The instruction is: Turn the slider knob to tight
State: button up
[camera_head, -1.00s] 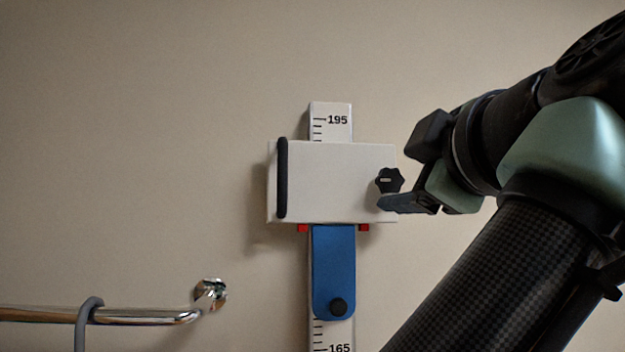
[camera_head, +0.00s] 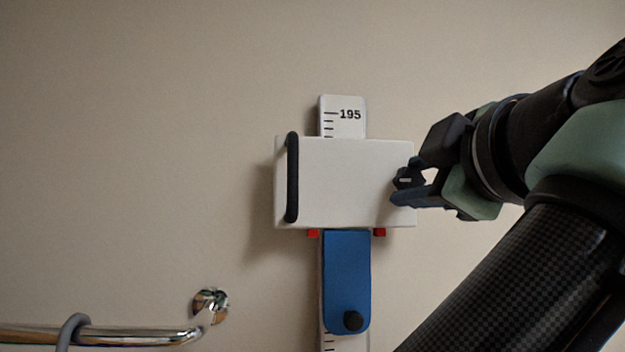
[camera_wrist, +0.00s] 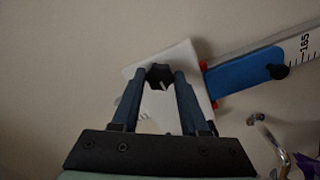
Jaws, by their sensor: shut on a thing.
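The slider is a white box (camera_head: 345,185) on a vertical measuring scale (camera_head: 343,118) on the wall. Its black lobed knob (camera_head: 407,179) is at the right side of the box, with a pale mark on its face. My gripper (camera_head: 408,180) reaches in from the right and is shut on this knob, one finger above and one below. In the wrist view the knob (camera_wrist: 159,76) sits between the tips of the two fingers. The fingers partly hide the knob's edges in the head view.
A black bar handle (camera_head: 292,178) runs down the box's left side. A blue plate (camera_head: 346,275) with a small black knob (camera_head: 353,321) hangs below, near red blocks (camera_head: 379,232). A chrome rail (camera_head: 135,337) with a grey hook (camera_head: 70,331) is at lower left.

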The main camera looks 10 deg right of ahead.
grip_shut()
